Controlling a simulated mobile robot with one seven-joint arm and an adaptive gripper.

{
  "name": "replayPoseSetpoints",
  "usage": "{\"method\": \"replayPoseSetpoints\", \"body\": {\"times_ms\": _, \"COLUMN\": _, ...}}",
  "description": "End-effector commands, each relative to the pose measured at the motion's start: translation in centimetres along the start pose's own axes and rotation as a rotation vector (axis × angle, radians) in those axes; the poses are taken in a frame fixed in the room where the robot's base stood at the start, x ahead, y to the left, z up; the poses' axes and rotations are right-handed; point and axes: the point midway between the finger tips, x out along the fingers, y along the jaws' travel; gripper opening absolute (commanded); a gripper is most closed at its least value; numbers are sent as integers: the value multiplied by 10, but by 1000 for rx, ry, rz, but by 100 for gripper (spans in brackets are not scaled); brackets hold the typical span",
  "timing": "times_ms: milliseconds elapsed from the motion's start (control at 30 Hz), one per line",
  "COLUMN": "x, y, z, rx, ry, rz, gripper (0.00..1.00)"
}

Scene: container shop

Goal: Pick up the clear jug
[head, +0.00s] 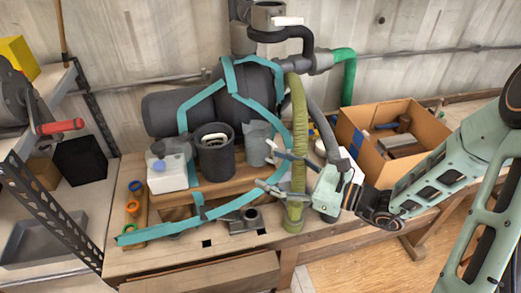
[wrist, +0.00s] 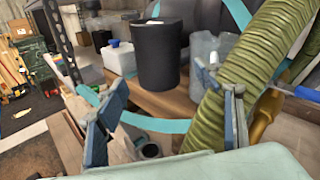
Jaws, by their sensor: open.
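The clear jug (head: 257,146) looks grey and translucent. It stands on the wooden riser on the bench, right of a dark cylindrical bin (head: 215,157). The wrist view shows the jug (wrist: 205,52) right of centre, its lower right partly hidden by my right finger and a green hose. My gripper (head: 268,170) is open and empty, in front of the jug and to its right, apart from it. In the wrist view my gripper (wrist: 160,82) has its fingers spread wide, with the dark bin between and beyond them.
A ribbed green hose (head: 298,140) hangs close beside my gripper. Teal strapping (head: 280,180) loops around the riser. A white container with a blue cap (head: 172,172) stands left of the bin. An open cardboard box (head: 376,160) stands to the right.

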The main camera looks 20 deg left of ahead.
Motion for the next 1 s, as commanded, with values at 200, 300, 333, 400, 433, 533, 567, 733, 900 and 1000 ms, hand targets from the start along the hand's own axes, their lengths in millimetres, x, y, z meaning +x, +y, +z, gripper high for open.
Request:
{"method": "replayPoseSetpoints", "body": {"times_ms": 200, "x": -13, "y": -38, "z": -39, "rx": 201, "ry": -39, "rz": -213, "gripper": 62}}
{"method": "replayPoseSetpoints", "body": {"times_ms": 300, "x": -17, "y": -46, "z": -48, "rx": 241, "ry": -46, "rz": -261, "gripper": 62}}
{"method": "replayPoseSetpoints", "body": {"times_ms": 333, "x": -17, "y": -48, "z": -49, "rx": 248, "ry": -47, "rz": -269, "gripper": 62}}
{"method": "replayPoseSetpoints", "body": {"times_ms": 400, "x": -13, "y": -51, "z": -50, "rx": 254, "ry": -49, "rz": -278, "gripper": 62}}
{"method": "replayPoseSetpoints", "body": {"times_ms": 433, "x": -10, "y": -52, "z": -50, "rx": 255, "ry": -49, "rz": -278, "gripper": 62}}
{"method": "replayPoseSetpoints", "body": {"times_ms": 533, "x": 7, "y": -56, "z": -50, "rx": 256, "ry": -49, "rz": -276, "gripper": 62}}
{"method": "replayPoseSetpoints", "body": {"times_ms": 567, "x": 12, "y": -57, "z": -49, "rx": 256, "ry": -49, "rz": -276, "gripper": 62}}
{"method": "replayPoseSetpoints", "body": {"times_ms": 733, "x": 31, "y": -64, "z": -50, "rx": 254, "ry": -47, "rz": -278, "gripper": 62}}
{"method": "replayPoseSetpoints", "body": {"times_ms": 900, "x": 44, "y": -66, "z": -49, "rx": 255, "ry": -48, "rz": -276, "gripper": 62}}
{"method": "replayPoseSetpoints", "body": {"times_ms": 1000, "x": 60, "y": -68, "z": -48, "rx": 254, "ry": -48, "rz": -274, "gripper": 62}}
